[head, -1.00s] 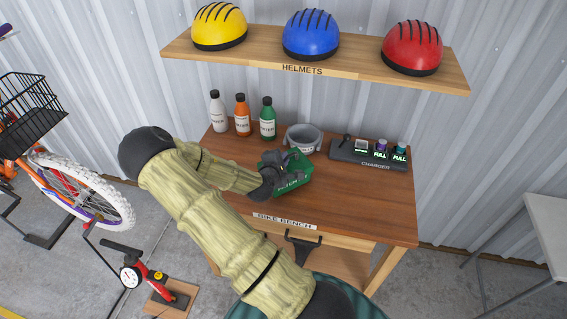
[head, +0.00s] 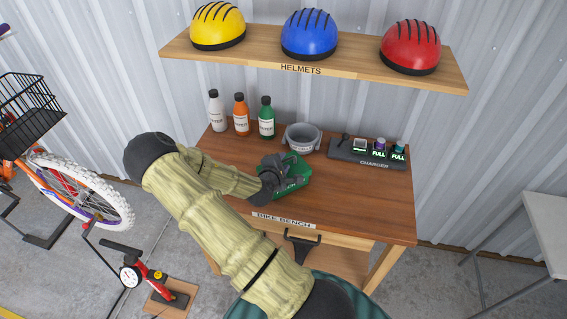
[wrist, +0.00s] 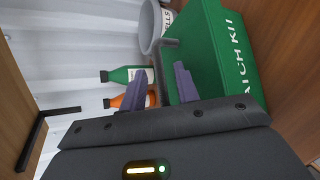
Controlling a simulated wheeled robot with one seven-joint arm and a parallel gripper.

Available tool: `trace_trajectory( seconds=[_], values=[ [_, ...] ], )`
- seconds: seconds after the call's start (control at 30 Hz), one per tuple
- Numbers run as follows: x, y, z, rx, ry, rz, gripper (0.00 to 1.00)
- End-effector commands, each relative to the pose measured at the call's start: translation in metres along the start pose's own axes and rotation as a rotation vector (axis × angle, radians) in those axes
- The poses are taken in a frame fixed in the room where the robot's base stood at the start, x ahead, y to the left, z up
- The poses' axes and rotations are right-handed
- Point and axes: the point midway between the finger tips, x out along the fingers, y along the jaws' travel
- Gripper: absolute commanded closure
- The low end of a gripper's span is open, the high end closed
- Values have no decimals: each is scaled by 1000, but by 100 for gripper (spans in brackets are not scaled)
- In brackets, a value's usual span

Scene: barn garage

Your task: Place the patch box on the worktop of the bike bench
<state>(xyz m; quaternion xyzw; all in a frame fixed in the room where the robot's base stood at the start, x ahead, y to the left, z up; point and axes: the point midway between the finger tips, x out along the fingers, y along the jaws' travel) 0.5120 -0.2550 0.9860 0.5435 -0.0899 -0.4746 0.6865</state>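The patch box (head: 293,187) is a green box with white "PATCH KIT" lettering. It appears to rest on the brown worktop (head: 362,200) of the bike bench, near the middle. My gripper (head: 272,177) is at the box's upper left side in the head view and hides part of it. In the wrist view the box (wrist: 228,60) fills the upper right. A grey bar, seemingly its handle (wrist: 170,43), juts from it near the fingertips. My two fingers (wrist: 160,82) stand apart with a visible gap between them. The box's underside is hidden.
White, orange and green bottles (head: 240,115) stand at the back left of the worktop. A grey bowl (head: 303,138) is behind the box, and a charger (head: 368,152) is at the back right. A helmet shelf (head: 330,72) hangs above. The right front worktop is clear.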

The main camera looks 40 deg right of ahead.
Motion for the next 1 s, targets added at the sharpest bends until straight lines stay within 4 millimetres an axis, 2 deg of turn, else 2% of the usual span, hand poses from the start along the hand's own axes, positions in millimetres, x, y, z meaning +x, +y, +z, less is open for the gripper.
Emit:
trace_trajectory(
  seconds=[0.17, 0.7, 0.83, 1.0],
  values=[
    [-16, 0, -2, -1, 2, 1, 69],
    [-106, 0, 1, 2, -2, 0, 69],
    [-117, 0, 1, 1, -2, -1, 69],
    [-120, 1, 2, 2, -3, -1, 69]
  ],
)
